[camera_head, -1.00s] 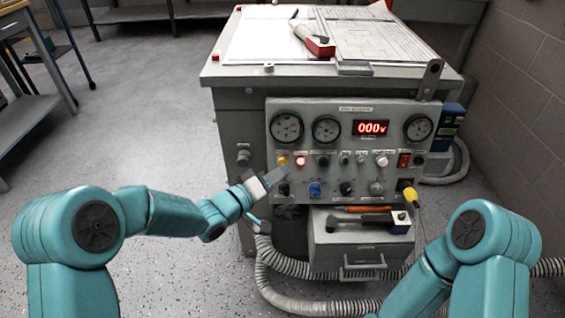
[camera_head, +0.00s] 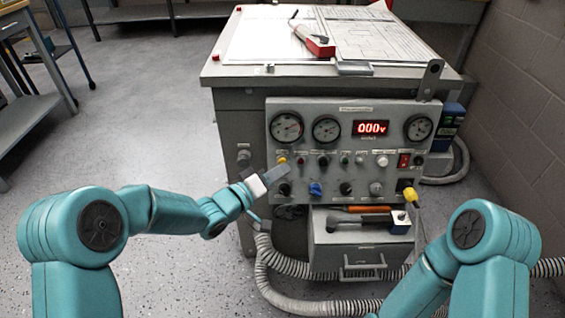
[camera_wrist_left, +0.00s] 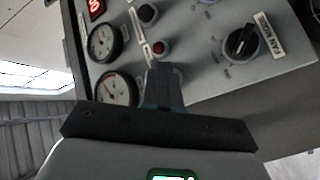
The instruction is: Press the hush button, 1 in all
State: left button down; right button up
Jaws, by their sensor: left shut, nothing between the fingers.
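The control panel (camera_head: 398,168) on the front of the grey cabinet has a row of small buttons and lamps. A yellow button (camera_head: 282,160) is at the left end, with a dark red lamp (camera_head: 300,160) beside it. The lamp also shows in the left wrist view (camera_wrist_left: 158,47). I cannot read which one is labelled hush. My left gripper (camera_head: 285,172) is shut and empty, its tips at or just below the yellow button; I cannot tell if they touch. In the left wrist view the fingers (camera_wrist_left: 163,85) hide that spot. My right gripper is out of view.
Gauges (camera_head: 286,127) are above the row and knobs below, including a black FAN MODE knob (camera_wrist_left: 240,42). A drawer unit (camera_head: 350,253) with tools on top and grey hoses (camera_head: 275,285) are lower down. Open floor lies left.

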pick_arm(q)
jog(key=shift+w, duration=0.45)
dwell(0.6)
dwell(0.4)
jog(key=shift+s+r, duration=0.1)
jog(key=shift+s, duration=0.75)
jog(key=shift+s, duration=0.1)
jog(key=s, duration=0.4)
jog(key=shift+s+r, duration=0.35)
jog(key=shift+r, duration=0.05)
